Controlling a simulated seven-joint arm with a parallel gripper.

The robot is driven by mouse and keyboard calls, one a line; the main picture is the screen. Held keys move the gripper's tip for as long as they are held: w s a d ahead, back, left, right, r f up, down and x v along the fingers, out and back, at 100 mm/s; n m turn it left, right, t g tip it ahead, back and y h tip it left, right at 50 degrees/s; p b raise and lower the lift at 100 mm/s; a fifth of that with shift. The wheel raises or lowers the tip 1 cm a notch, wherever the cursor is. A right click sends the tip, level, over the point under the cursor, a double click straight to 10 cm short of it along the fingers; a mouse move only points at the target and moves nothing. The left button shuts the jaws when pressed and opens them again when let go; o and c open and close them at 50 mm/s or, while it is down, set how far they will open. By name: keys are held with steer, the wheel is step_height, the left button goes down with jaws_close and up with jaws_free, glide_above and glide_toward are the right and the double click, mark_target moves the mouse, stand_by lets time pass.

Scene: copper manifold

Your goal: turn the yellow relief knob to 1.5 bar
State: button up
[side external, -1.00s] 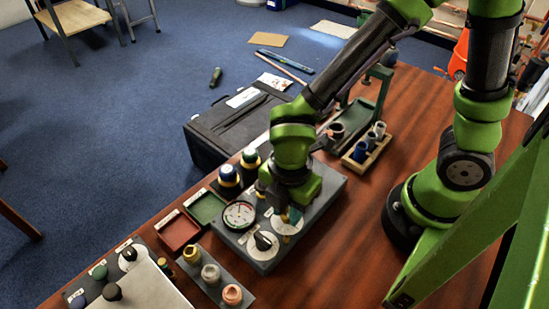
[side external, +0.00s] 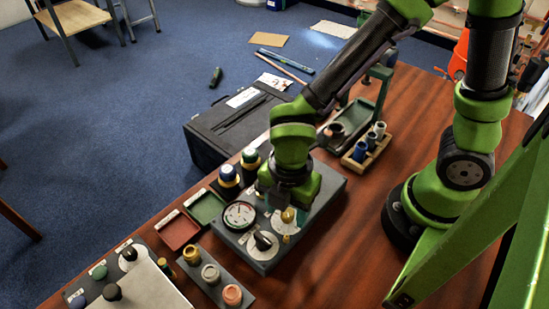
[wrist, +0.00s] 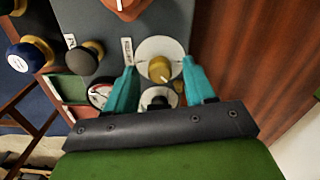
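The yellow relief knob (wrist: 160,67) sits on a round white dial (wrist: 149,48) on the grey manifold box. A pale mark on the knob points to the lower right in the wrist view; the scale is too small to read. In the side view the knob (side external: 288,215) shows just below my gripper (side external: 284,208). My gripper (wrist: 158,66) is open, its teal fingers on either side of the knob in the wrist view, with visible gaps. A black knob (side external: 263,241) on another white dial and a pressure gauge (side external: 239,215) are beside it. The left finger partly hides the gauge in the wrist view.
A red tray (side external: 177,230) and a green tray (side external: 205,206) lie left of the box. A rack of capped fittings (side external: 211,273) stands in front. A wooden block with cylinders (side external: 367,148) is behind. Bare wood lies right of the box.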

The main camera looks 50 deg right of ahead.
mark_target(287, 212)
step_height(287, 212, up, 17)
stand_by(0.7)
steer(key=shift+f, duration=0.1)
steer(key=w+d+r+m+t+y, duration=0.1)
steer(key=d+m+t, duration=0.2)
steer(key=d+m, duration=0.5)
steer(key=w+d+r+m+t+y, duration=0.1)
steer(key=d+m+t, duration=0.3)
steer(key=d+m, duration=0.5)
steer(key=m, duration=0.7)
steer(key=shift+w, duration=0.3)
steer(key=shift+a, duration=0.1)
